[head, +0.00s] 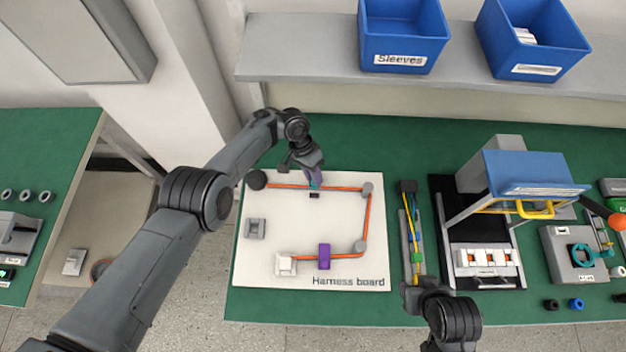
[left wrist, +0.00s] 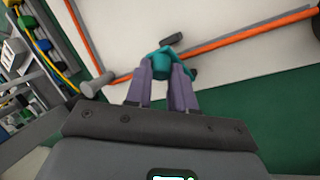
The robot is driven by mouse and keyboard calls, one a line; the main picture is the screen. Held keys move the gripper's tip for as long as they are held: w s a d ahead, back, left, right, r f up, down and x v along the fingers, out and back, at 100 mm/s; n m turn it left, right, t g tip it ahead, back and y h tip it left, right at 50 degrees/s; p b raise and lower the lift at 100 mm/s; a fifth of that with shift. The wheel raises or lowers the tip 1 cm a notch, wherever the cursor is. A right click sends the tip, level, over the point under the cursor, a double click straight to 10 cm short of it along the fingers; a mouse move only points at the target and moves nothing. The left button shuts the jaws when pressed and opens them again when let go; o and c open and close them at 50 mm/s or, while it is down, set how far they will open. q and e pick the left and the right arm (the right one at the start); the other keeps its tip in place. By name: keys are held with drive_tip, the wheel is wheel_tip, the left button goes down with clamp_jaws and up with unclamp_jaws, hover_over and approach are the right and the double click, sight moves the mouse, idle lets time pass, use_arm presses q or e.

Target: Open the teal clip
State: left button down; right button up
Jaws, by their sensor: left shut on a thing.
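The teal clip (head: 315,186) is on the upper run of the orange cable on the white harness board (head: 270,272). In the left wrist view the teal clip (left wrist: 163,62) sits between the purple-grey fingertips of my left gripper (left wrist: 163,75). My left gripper (head: 314,178) reaches down over the board's top edge and is shut on the clip. Whether the clip's jaw is open is too small to tell. The orange cable (head: 369,215) runs past the clip on both sides. My right arm's end (head: 412,297) is at the lower middle; its fingers are not clear.
A purple clip (head: 324,256), a white connector (head: 286,263), a grey block (head: 255,228) and grey posts (head: 361,247) stand on the board. Right of it are coloured wires (head: 413,235) and a blue-topped fixture (head: 530,172). Blue bins (head: 402,45) stand on the shelf behind.

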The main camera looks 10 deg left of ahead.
idle(0.5)
use_arm(q)
drive_tip(key=c, duration=0.9)
unclamp_jaws()
drive_tip(key=shift+c, duration=0.2)
drive_tip(key=p+v, duration=0.1)
drive_tip(key=v, duration=0.6)
drive_tip(key=shift+r, duration=0.2)
drive_tip(key=shift+w+a, duration=0.1)
